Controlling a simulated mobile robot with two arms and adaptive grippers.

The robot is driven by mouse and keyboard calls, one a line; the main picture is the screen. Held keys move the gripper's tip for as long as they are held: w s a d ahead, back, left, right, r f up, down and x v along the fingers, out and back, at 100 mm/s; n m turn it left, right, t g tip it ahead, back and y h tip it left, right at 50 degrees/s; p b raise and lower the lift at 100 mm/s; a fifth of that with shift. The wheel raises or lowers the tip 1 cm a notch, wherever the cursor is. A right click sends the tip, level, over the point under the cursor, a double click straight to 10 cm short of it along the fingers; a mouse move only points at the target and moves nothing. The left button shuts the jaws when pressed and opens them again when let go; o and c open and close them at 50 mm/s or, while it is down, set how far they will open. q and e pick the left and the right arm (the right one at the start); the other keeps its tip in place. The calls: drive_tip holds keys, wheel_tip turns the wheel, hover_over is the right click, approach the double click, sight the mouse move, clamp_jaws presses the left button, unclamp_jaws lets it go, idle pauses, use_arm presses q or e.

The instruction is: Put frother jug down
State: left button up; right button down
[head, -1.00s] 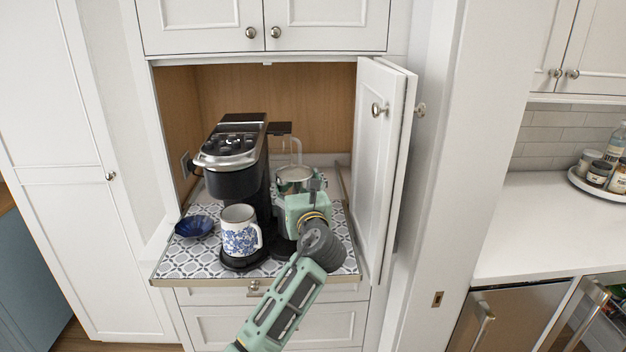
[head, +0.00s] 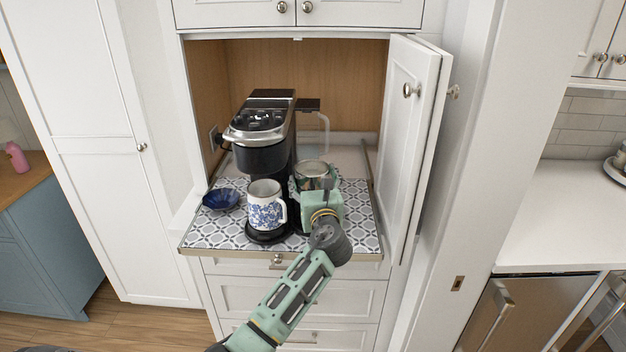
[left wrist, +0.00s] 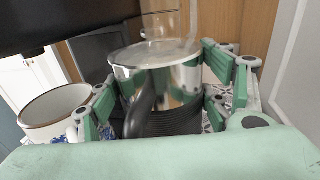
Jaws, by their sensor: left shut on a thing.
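The frother jug (head: 312,170) is a shiny metal cup with a dark lower part, right of the coffee maker. My left gripper (head: 316,190) is shut on it and holds it upright over the patterned pull-out shelf (head: 205,235). In the left wrist view, the jug (left wrist: 160,75) stands between the green fingers, with its black ribbed band and curved black handle facing me. The gripper hides the jug's base in both views, so I cannot tell whether it touches the shelf. My right gripper is not in view.
The black and silver coffee maker (head: 262,135) stands left of the jug. A blue-and-white mug (head: 266,207) stands close by at the front. A dark blue bowl (head: 221,199) is at the left. The open cabinet door (head: 408,150) bounds the right side. Some shelf is free at right.

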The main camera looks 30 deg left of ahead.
use_arm(q)
drive_tip(key=shift+r, duration=0.15)
drive_tip(key=o, duration=2.1)
drive_tip(key=shift+s, duration=0.1)
drive_tip(key=shift+c, duration=0.2)
drive_tip(key=shift+f, duration=0.2)
drive_tip(key=shift+r, duration=0.1)
drive_tip(key=b+v, duration=0.2)
drive_tip(key=v, duration=1)
drive_tip(key=shift+d, duration=0.1)
